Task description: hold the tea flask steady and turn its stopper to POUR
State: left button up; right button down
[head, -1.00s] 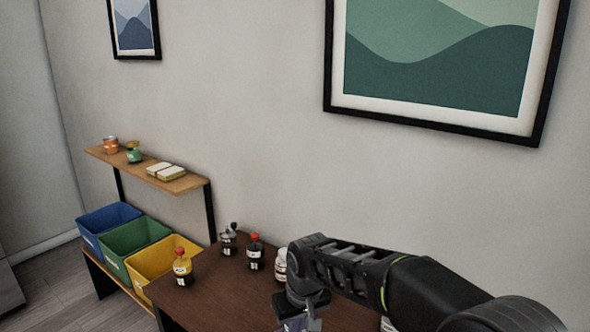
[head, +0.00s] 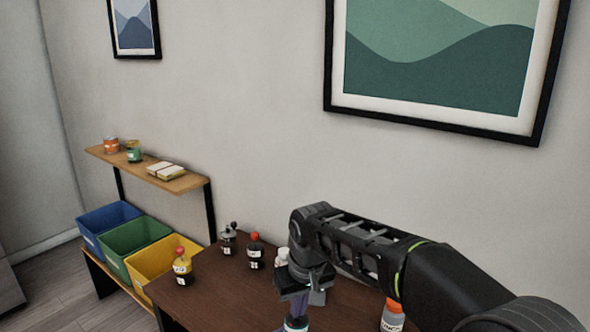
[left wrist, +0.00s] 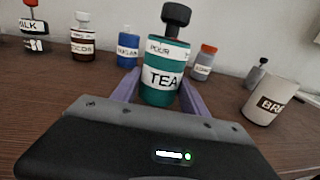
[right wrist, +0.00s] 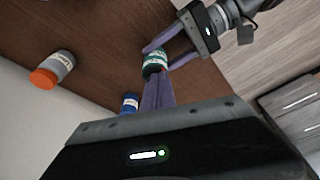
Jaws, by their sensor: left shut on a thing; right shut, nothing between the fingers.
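The tea flask (left wrist: 161,80) is teal, with a white TEA label and a dark stopper (left wrist: 176,14) on top. The word POUR shows on its collar. It stands upright between the purple fingers of my left gripper (left wrist: 160,88), which is shut on it. Its top part shows low in the head view (head: 295,324). My right gripper (head: 298,306) is shut and empty, above the flask in the head view. In the right wrist view its fingers (right wrist: 158,84) overlap the flask (right wrist: 155,60); the stopper cannot be made out there. No right finger shows by the stopper in the left wrist view.
Blue, green and yellow bins (head: 160,262) stand left of the table.

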jog(key=w+d+r+n+y, duration=0.3)
jog(key=w+d+n, duration=0.1)
jog(key=n, duration=0.1)
jog(key=shift+d+r+n+y, duration=0.15)
jog(key=shift+d+n+y, duration=0.15)
jog(key=shift+n+y, duration=0.1)
notch_tip(320, 180, down, 7)
jog(key=shift+s+a, duration=0.15)
jog(key=shift+s, duration=0.1)
dwell(0.6)
